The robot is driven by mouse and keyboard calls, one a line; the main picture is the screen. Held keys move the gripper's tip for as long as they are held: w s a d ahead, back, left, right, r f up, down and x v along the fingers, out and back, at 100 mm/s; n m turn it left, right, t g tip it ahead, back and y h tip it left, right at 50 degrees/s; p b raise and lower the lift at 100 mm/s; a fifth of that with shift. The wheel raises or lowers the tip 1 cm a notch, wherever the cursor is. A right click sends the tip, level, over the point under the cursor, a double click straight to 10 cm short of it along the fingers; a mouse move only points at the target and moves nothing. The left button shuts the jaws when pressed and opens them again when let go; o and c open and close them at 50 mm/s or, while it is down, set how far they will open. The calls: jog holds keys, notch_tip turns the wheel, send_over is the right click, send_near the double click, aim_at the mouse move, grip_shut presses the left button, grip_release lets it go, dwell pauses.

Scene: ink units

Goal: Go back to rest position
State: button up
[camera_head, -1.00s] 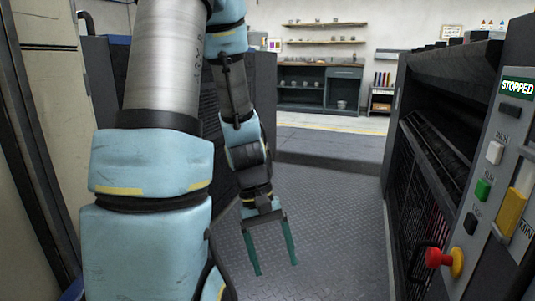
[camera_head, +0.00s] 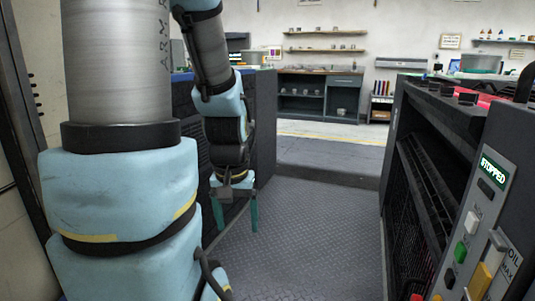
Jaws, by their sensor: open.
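My gripper (camera_head: 236,228) hangs in the middle left of the head view, its two teal fingers pointing down and spread apart. It is open, with nothing between the fingers. It is above the metal tread floor (camera_head: 300,235) and touches nothing that I can see. My pale blue and silver arm fills the left of the view and hides part of what is behind it.
A dark machine stands on the right, with a control panel (camera_head: 470,235) reading "STOPPED". A dark cabinet (camera_head: 262,125) stands behind my arm. A workbench (camera_head: 318,95) is at the back wall. The floor between is clear.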

notch_tip(320, 180, up, 21)
jog(key=p, duration=1.8)
